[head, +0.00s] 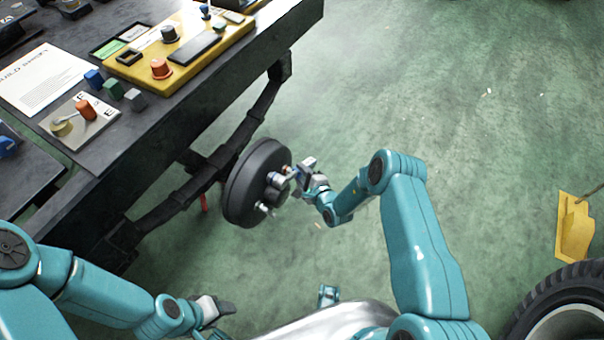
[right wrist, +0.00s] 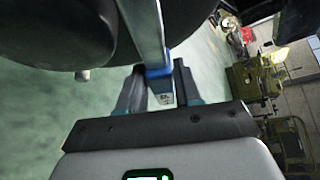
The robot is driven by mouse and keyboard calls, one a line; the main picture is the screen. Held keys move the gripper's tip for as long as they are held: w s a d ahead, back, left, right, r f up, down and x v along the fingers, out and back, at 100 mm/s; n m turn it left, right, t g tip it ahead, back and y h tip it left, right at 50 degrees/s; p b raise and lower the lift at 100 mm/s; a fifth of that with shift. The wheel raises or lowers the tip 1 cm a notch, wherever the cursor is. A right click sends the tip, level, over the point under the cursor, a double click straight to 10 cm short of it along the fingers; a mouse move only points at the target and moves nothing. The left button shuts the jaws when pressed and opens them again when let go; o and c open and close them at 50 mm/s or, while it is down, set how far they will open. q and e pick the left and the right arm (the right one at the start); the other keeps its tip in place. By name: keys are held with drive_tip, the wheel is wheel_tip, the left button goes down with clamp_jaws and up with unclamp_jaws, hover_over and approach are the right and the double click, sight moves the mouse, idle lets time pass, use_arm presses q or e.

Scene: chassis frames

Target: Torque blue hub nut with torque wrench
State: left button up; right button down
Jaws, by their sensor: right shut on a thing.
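The black wheel hub (head: 246,190) is mounted low beside the bench frame, its stud face turned right. My right gripper (head: 303,177) is right in front of the hub face. In the right wrist view, its fingers (right wrist: 160,90) are shut on a silver bar with a blue collar (right wrist: 158,72), seemingly the torque wrench; its far end runs up past the dark hub (right wrist: 60,35). Whether it sits on a nut is hidden. My left gripper (head: 214,308) is low at the lower left, away from the hub.
The dark bench (head: 165,115) fills the upper left, bearing a yellow tray (head: 225,50), a printed sheet (head: 45,78) and small coloured blocks. A yellow bracket (head: 574,230) and a tyre (head: 560,300) are at the right. Green floor is clear right of the hub.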

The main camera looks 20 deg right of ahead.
drive_tip(key=shift+w+a+r, duration=0.1)
drive_tip(key=shift+w+a, duration=0.05)
drive_tip(key=shift+w, duration=0.15)
idle(0.5)
drive_tip(key=shift+s+a+f+m+g+y, duration=0.15)
drive_tip(key=shift+s+a+f+m+g, duration=0.15)
drive_tip(key=shift+f+m+g, duration=0.15)
drive_tip(key=shift+s+a+f+m+g+y, duration=0.15)
drive_tip(key=shift+s+a+f+m+g, duration=0.15)
drive_tip(key=shift+f, duration=0.25)
drive_tip(key=shift+a+f, duration=0.15)
